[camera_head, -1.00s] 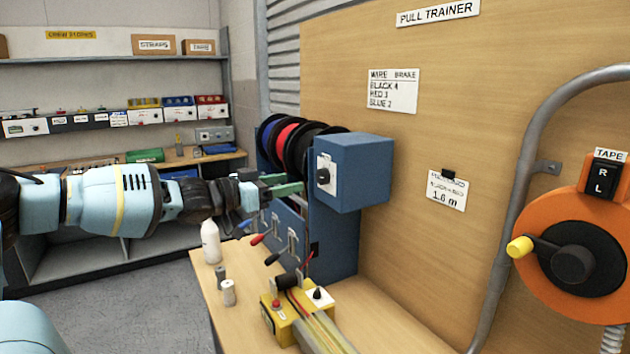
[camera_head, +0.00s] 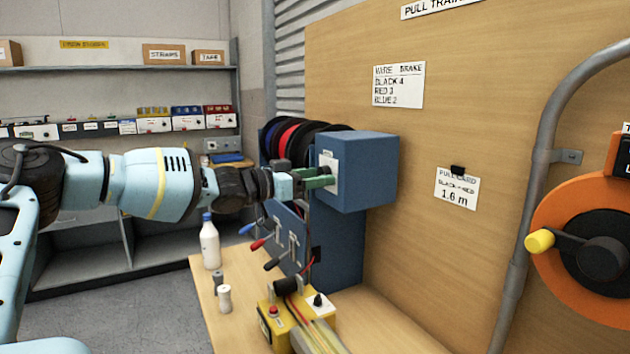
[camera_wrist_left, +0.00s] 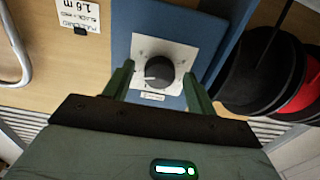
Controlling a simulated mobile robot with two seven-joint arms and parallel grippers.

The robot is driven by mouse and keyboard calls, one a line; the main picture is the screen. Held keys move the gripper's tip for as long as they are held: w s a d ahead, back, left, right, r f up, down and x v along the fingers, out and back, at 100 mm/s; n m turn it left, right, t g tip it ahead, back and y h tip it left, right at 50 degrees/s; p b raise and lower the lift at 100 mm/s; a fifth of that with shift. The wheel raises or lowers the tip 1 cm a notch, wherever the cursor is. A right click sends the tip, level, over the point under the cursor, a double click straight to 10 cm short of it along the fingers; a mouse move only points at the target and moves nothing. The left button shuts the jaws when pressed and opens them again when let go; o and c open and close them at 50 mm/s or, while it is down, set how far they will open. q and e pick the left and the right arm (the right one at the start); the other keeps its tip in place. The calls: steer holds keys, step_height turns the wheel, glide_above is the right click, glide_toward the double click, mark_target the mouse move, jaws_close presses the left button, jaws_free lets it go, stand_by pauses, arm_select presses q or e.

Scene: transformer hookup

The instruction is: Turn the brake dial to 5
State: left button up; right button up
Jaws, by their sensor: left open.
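The brake dial is a round black knob (camera_wrist_left: 159,72) on a white plate (camera_wrist_left: 170,48) on the blue box (camera_head: 364,172). In the left wrist view the knob sits between the two green fingers of my left gripper (camera_wrist_left: 158,82), with a gap on each side. The knob's white mark points left in that view; the plate's small marks are too small to read. In the head view my left gripper (camera_head: 318,178) is at the box's left face and its fingers hide most of the knob. My right gripper is not in view.
Wire spools (camera_head: 290,140) stand behind the box. Levers with coloured handles (camera_head: 262,243) are below. A white bottle (camera_head: 209,245) and a yellow device (camera_head: 285,322) stand on the table. A wall card (camera_head: 398,85) reads black 4, red 3, blue 2.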

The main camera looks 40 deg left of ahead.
arm_select(q)
steer(key=c, duration=1)
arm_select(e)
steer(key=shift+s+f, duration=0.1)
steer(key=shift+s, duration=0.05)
arm_select(q)
steer(key=shift+a+m+b, duration=0.1)
steer(key=shift+m+b, duration=1.75)
steer(key=shift+m, duration=3.15)
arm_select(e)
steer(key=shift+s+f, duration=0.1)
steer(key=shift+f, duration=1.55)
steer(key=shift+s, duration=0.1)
